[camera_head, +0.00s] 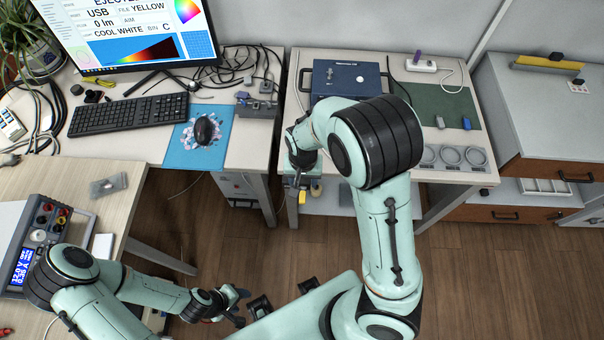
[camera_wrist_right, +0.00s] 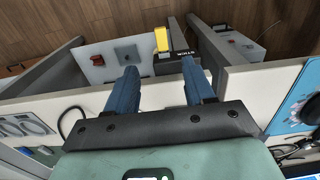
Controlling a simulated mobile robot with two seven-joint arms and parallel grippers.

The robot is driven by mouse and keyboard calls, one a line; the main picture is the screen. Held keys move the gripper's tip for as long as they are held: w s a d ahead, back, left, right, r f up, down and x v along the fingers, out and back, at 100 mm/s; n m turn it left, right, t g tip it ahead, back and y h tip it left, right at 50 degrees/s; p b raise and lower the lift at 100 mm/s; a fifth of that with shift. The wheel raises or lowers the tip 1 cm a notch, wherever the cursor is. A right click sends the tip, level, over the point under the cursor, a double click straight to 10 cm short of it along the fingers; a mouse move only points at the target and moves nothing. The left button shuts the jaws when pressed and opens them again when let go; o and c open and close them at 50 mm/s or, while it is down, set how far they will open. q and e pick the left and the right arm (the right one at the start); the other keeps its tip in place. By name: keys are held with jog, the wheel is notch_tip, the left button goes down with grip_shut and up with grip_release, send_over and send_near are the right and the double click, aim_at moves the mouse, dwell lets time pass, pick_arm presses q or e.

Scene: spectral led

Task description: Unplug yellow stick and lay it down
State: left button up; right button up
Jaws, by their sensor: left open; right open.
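A small yellow piece (camera_head: 302,197), apparently the yellow stick, shows just below my right gripper (camera_head: 299,180) in the head view. In the right wrist view the yellow piece (camera_wrist_right: 161,39) lies beyond the open fingertips, beside a dark, lettered part (camera_wrist_right: 180,36) near the right finger. My right gripper (camera_wrist_right: 160,85) is open; I cannot tell whether a finger touches the piece. My left gripper (camera_head: 238,308) is open at the bottom, far from the yellow piece.
A grey hub (camera_head: 256,108) with small parts sits on the left desk by the keyboard (camera_head: 128,114). A blue box (camera_head: 346,78) and a white socket strip (camera_head: 420,65) with a purple stick (camera_head: 417,56) are on the middle table. Ring-shaped holders (camera_head: 450,156) line its front.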

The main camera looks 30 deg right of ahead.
aim_at(302, 198)
notch_tip(302, 198, down, 11)
jog(key=b, duration=0.3)
jog(key=shift+f, duration=0.15)
jog(key=shift+w+f, duration=0.1)
jog(key=shift+f, duration=0.4)
pick_arm(q)
jog(key=s+f, duration=0.1)
jog(key=f, duration=0.1)
jog(key=s+f, duration=0.1)
jog(key=f, duration=0.1)
jog(key=shift+s, duration=0.2)
pick_arm(e)
jog(key=shift+a, duration=0.1)
grip_shut()
